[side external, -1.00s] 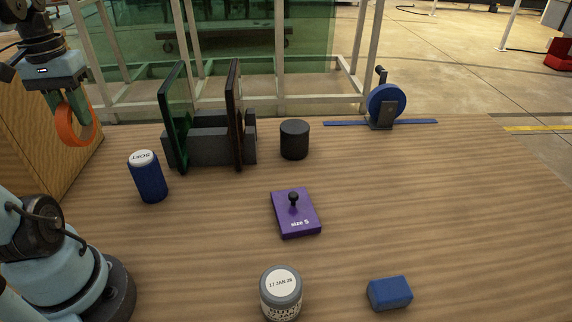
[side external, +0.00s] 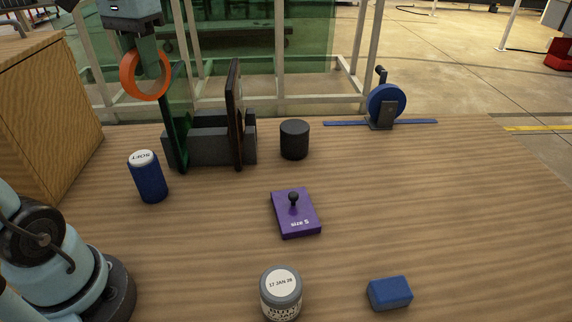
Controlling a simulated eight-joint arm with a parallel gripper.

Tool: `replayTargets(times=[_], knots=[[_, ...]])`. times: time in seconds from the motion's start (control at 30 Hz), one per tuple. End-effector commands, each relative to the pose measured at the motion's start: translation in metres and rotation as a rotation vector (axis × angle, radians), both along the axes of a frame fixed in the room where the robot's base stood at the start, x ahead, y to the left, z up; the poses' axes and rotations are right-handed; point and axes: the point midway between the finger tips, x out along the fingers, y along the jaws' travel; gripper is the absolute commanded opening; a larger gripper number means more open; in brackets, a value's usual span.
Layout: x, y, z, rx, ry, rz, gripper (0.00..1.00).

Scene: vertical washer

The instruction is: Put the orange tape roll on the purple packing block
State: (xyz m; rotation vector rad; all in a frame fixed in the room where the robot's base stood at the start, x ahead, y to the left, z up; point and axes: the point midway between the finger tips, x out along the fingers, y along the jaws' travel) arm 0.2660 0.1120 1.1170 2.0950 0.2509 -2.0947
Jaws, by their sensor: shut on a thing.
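The orange tape roll (side external: 127,77) hangs upright in the air at the upper left, its hole facing the camera. The roll is in front of the left dark panel's top in the picture, well above the table. The purple packing block (side external: 296,223) lies flat in the middle of the table. It has a short black knob on top and the label "size 5". Nothing else rests on it.
A rack (side external: 208,146) with two upright dark panels stands behind a blue can (side external: 149,181). A black cylinder (side external: 294,141), a labelled jar (side external: 281,291), a blue block (side external: 390,293) and a blue wheel device (side external: 386,104) stand apart. The right table area is clear.

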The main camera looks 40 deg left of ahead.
Motion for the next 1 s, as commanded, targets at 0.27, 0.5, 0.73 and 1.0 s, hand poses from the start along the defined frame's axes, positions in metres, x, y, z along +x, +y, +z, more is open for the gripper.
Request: replayTargets(times=[0.27, 0.5, 0.73, 1.0], knots=[[0.040, -0.086, 0.000, 0.000, 0.000, -0.302, 0.00], [0.053, -0.167, 0.000, 0.000, 0.000, -0.553, 0.00], [0.044, -0.247, -0.002, 0.000, 0.000, -0.785, 0.00], [0.022, -0.310, -0.004, 0.000, 0.000, -0.970, 0.00]])
